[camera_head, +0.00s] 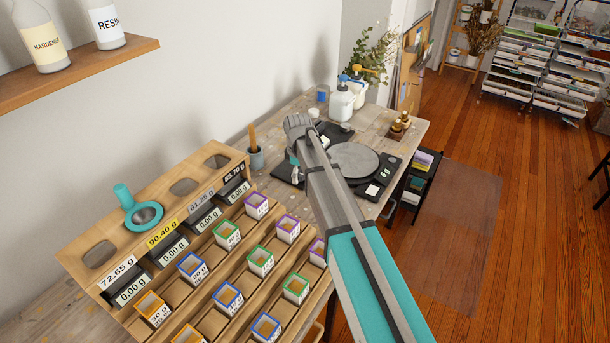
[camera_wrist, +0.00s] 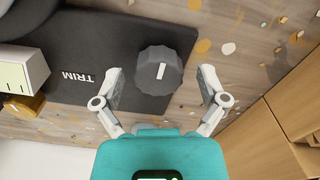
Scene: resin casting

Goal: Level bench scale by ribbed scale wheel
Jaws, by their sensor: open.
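The bench scale has a round grey pan (camera_head: 353,160) and a black body with a small display, on the bench in the head view. In the wrist view its black base (camera_wrist: 92,45) carries the white word TRIM, upside down. The ribbed scale wheel (camera_wrist: 165,70) is dark grey with a white mark on its top, at the base's end. My gripper (camera_wrist: 160,84) is open, with one finger on each side of the wheel and a visible gap on both sides. In the head view my gripper (camera_head: 294,171) is small and partly hidden by my arm; the wheel cannot be made out there.
A wooden rack (camera_head: 75,262) with weight displays and several small coloured-rim boxes stands in front. A grey cup (camera_head: 256,158) is left of the scale; pump bottles (camera_head: 341,103) stand behind. In the wrist view, wooden furniture (camera_wrist: 290,110) is at right and a pale box (camera_wrist: 35,70) at left.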

